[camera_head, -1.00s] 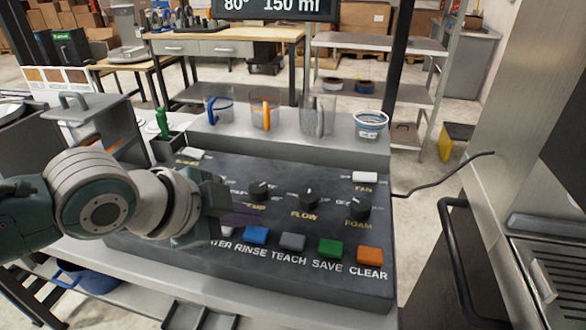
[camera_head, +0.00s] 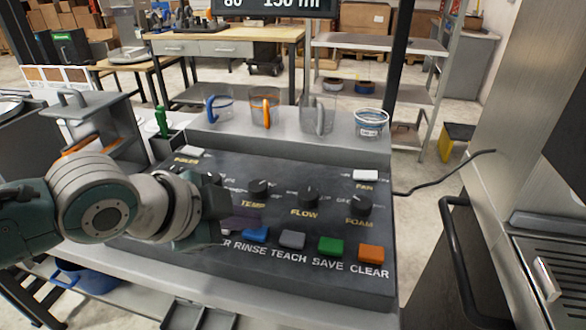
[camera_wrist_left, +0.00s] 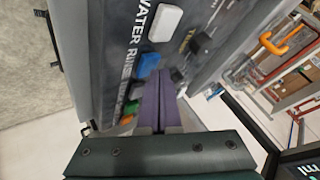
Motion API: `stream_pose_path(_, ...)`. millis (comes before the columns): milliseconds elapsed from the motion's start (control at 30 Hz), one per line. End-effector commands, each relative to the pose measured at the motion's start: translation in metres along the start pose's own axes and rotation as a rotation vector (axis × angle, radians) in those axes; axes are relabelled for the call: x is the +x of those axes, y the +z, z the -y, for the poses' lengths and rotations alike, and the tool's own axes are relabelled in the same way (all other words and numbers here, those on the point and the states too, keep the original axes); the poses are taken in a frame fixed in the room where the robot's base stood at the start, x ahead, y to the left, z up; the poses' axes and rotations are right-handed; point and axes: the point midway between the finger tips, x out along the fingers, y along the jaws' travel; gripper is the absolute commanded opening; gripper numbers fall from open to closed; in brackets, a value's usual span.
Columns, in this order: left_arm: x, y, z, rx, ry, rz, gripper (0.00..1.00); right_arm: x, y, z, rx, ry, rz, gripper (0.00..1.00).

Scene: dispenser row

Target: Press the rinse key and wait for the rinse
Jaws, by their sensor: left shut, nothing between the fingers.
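The rinse key is the blue key (camera_head: 256,235) above the word RINSE on the dark sloping panel (camera_head: 300,262). It also shows in the left wrist view (camera_wrist_left: 148,65), just beyond my fingertips. My left gripper (camera_head: 246,225) is shut and empty, its purple fingers at the upper left edge of the blue key, partly covering it. The fingers also show in the wrist view (camera_wrist_left: 160,78). I cannot tell whether they touch the key or whether it is pressed down. The white water key (camera_wrist_left: 165,23) shows in the wrist view. My right gripper is out of view.
Grey (camera_head: 292,240), green (camera_head: 330,246) and orange (camera_head: 370,253) keys continue the row to the right. Knobs (camera_head: 308,196) stand behind it. Several clear jugs (camera_head: 265,108) stand on the ledge behind the panel. A display (camera_head: 275,5) hangs above, its top cut off.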

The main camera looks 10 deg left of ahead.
Motion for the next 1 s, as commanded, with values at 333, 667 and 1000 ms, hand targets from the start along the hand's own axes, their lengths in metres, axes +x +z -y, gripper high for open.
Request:
stream_pose_path(333,0.0034,0.0024,-0.0024,0.000,0.000,0.000,0.00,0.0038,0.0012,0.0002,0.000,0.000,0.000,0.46)
stream_pose_path(667,0.0049,0.0037,-0.0036,0.000,0.000,0.001,0.00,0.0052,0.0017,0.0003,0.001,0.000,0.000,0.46)
stream_pose_path(1000,0.0001,0.0005,-0.0004,0.000,0.001,0.001,0.00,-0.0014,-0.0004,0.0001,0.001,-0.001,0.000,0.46)
